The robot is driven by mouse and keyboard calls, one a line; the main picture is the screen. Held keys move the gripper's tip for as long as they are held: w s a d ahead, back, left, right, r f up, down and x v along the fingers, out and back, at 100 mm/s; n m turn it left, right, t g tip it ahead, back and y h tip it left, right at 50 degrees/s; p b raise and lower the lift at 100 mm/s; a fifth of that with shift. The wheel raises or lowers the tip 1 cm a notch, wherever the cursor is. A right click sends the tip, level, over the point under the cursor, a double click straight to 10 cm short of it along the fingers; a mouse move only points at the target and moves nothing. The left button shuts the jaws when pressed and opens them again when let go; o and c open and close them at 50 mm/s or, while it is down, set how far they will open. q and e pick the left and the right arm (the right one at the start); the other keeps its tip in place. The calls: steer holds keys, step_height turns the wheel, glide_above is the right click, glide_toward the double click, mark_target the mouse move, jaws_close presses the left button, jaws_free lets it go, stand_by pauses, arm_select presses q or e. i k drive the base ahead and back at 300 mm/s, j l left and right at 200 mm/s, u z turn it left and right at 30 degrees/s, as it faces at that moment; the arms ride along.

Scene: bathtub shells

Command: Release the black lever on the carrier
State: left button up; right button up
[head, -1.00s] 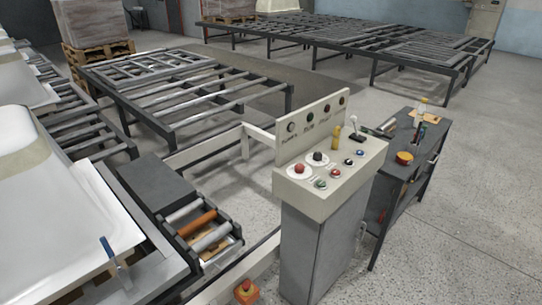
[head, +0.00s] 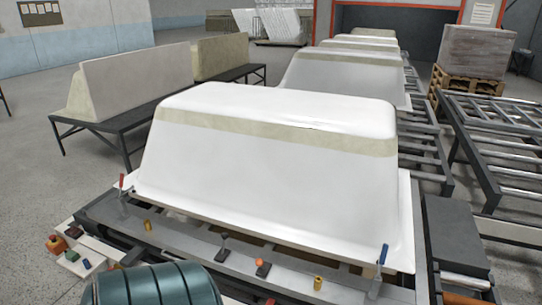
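The carrier (head: 190,246) is a grey metal frame in the lower half of the head view, with a large white bathtub shell (head: 270,160) upside down on it. A small lever with a dark, black-looking handle (head: 224,240) stands near the middle of the carrier's front edge. A red-handled clamp (head: 122,183) is at the shell's left corner, and a blue-handled clamp (head: 382,256) is at its right corner. A short orange-topped piece (head: 263,268) sits right of the dark lever. Neither of my grippers shows.
A teal ribbed drum (head: 155,286) stands in front of the carrier at the bottom. Roller conveyors (head: 500,150) lie to the right, and more shells (head: 345,72) stand behind. Open floor is at far left.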

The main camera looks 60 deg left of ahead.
mark_target(225, 235)
steer(key=l+u, duration=0.1)
steer(key=u, duration=2.15)
steer(key=j, duration=0.1)
